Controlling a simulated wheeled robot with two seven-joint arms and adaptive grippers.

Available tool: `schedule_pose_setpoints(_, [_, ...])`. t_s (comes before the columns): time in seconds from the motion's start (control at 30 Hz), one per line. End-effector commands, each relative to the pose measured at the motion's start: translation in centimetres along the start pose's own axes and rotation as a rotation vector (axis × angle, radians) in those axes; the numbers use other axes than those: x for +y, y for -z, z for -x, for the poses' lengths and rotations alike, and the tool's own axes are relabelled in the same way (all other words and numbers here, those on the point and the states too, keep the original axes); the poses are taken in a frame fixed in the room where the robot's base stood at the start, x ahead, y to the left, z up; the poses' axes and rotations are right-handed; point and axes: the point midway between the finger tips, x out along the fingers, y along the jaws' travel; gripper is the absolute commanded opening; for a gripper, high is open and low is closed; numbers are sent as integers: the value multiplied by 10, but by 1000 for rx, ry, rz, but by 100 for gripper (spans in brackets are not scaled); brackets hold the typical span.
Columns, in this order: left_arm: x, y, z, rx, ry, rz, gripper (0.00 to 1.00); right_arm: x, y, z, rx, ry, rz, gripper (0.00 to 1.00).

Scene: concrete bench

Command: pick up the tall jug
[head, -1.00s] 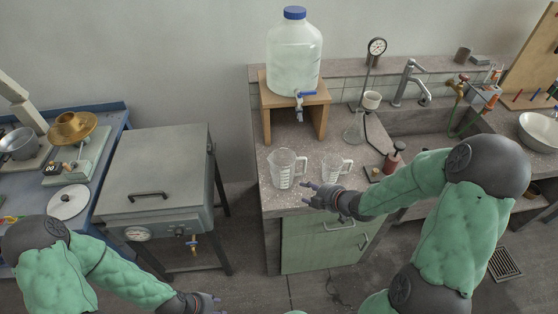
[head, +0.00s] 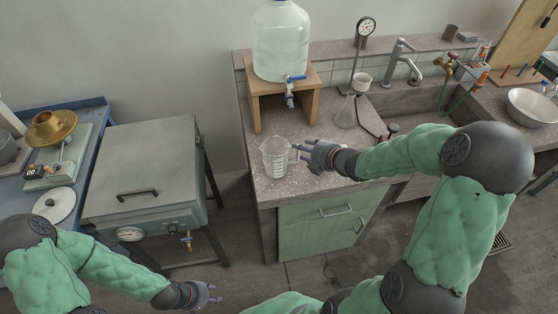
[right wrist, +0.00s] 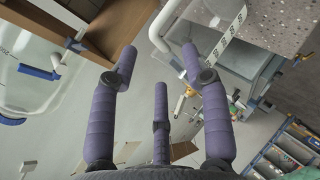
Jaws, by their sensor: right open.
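The tall jug (head: 274,157), clear with white measuring marks, stands upright on the bench top in front of the wooden stand. My right gripper (head: 298,151) is just right of it, its fingers pointing left toward the jug's handle side. My left gripper (head: 212,294) is low in the head view, open and empty, away from the bench.
A large water bottle (head: 280,42) with a blue tap stands on a wooden stand (head: 311,78) behind the jug. A glass flask (head: 345,115) and a sink (head: 420,97) are to the right. A grey metal cabinet (head: 145,165) stands left, across a floor gap.

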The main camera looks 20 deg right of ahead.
Motion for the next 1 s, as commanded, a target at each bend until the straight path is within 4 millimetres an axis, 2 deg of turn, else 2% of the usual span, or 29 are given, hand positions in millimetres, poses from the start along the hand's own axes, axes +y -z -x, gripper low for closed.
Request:
schedule_pose_setpoints(0.3, [-7, 1, -19, 0, 0, 0, 40, 1, 8, -42, 2, 1, -1, 47])
schedule_pose_setpoints(0.63, [-7, 1, -20, 0, 0, 0, 40, 4, 7, -48, 0, 0, 0, 47])
schedule_pose_setpoints(0.67, [-7, 1, -20, 0, 0, 0, 40, 4, 7, -48, 0, 0, 0, 45])
schedule_pose_setpoints(0.8, [-7, 1, -20, 0, 0, 0, 40, 4, 7, -48, 0, 0, -1, 5])
schedule_pose_setpoints(0.83, [-7, 1, -20, 0, 0, 0, 40, 3, 7, -48, 0, 0, -1, 0])
schedule_pose_setpoints(1.0, [-7, 1, -20, 0, 0, 0, 40, 3, 7, -48, 0, 0, -1, 0])
